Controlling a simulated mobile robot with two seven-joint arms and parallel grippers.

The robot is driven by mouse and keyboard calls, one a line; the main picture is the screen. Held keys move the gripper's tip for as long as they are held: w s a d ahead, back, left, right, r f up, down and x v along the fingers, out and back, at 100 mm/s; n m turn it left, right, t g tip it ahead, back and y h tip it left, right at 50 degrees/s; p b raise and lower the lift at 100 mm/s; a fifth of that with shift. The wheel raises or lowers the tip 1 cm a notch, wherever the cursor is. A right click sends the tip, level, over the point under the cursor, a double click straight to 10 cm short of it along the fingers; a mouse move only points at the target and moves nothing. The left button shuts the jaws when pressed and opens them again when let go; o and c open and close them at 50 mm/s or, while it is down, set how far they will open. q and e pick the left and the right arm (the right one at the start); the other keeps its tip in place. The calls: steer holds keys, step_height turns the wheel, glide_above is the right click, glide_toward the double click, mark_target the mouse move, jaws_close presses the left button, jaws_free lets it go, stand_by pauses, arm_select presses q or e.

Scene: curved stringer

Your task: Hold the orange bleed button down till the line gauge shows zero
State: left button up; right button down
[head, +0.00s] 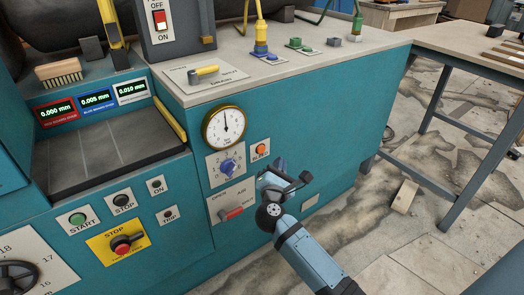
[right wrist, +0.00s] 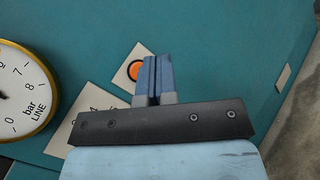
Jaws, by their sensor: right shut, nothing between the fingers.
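The orange bleed button (head: 261,149) sits on a white plate marked BLEED on the teal panel front. It also shows in the right wrist view (right wrist: 135,70), just left of the fingertips. The line gauge (head: 224,128) is a round white dial with a brass rim, up and left of the button. Its needle points about straight up, away from zero. In the right wrist view the gauge (right wrist: 20,95) is cut off at the left edge. My right gripper (head: 281,163) is shut and empty, a little right of and below the button. Contact with it is not visible. My left gripper is out of view.
Below the gauge are a blue selector knob (head: 227,167) and a red air lever (head: 231,213). A grey ledge (head: 290,60) with hose fittings overhangs the panel. A workbench (head: 470,60) stands at the right.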

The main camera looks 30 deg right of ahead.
mark_target(262, 150)
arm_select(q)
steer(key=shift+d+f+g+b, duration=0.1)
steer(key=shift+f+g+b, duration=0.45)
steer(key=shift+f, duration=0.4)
arm_select(e)
steer(key=shift+w+a, duration=0.15)
steer(key=shift+w, duration=2.15)
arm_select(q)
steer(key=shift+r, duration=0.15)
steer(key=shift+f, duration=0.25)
arm_select(e)
steer(key=shift+w, duration=0.1)
steer(key=shift+w, duration=0.3)
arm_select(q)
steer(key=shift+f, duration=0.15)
